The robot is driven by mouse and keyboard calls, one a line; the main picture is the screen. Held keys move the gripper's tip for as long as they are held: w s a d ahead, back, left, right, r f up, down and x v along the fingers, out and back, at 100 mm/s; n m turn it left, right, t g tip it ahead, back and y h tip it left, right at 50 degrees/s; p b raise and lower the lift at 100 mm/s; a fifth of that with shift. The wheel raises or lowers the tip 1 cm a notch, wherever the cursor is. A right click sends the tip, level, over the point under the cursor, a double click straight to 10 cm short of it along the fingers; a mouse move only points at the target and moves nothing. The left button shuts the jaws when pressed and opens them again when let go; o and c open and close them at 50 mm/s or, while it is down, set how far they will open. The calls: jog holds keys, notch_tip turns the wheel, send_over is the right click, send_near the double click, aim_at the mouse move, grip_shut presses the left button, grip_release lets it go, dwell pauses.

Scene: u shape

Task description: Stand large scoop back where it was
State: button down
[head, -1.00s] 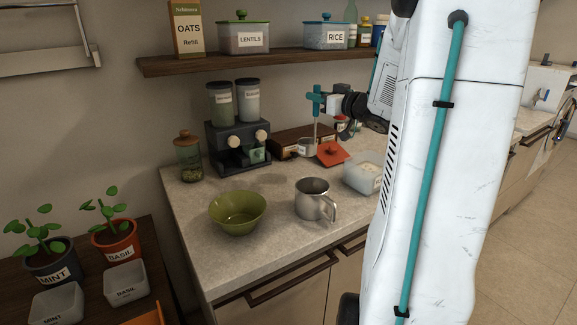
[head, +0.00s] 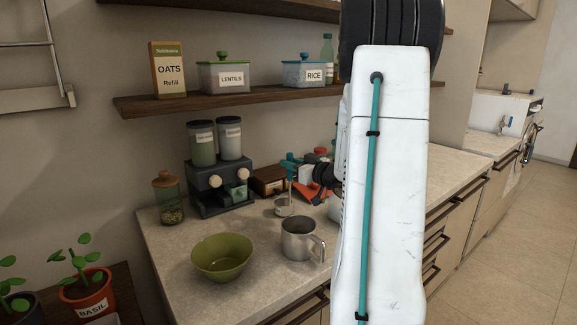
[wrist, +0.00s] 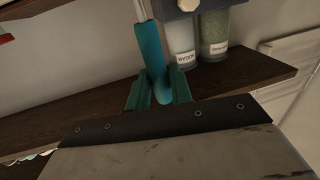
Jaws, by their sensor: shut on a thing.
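The large scoop has a teal handle and a pale metal rod and cup; its cup (head: 284,207) hangs low over the counter in the head view, cup down. I cannot tell whether it touches the counter. My gripper (head: 294,165) is at the top of the scoop, partly hidden by my arm. In the wrist view the teal fingers of my gripper (wrist: 156,92) are shut on the teal handle (wrist: 151,50); the cup is out of that view.
A steel mug (head: 298,240) and a green bowl (head: 222,262) stand in front. A shelf (head: 185,101) runs above. My arm hides the counter's right part.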

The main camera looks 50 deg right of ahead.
jog(key=shift+a+f, duration=0.1)
jog(key=shift+f, duration=0.05)
jog(key=c, duration=1.2)
grip_release()
jog(key=shift+c, duration=0.2)
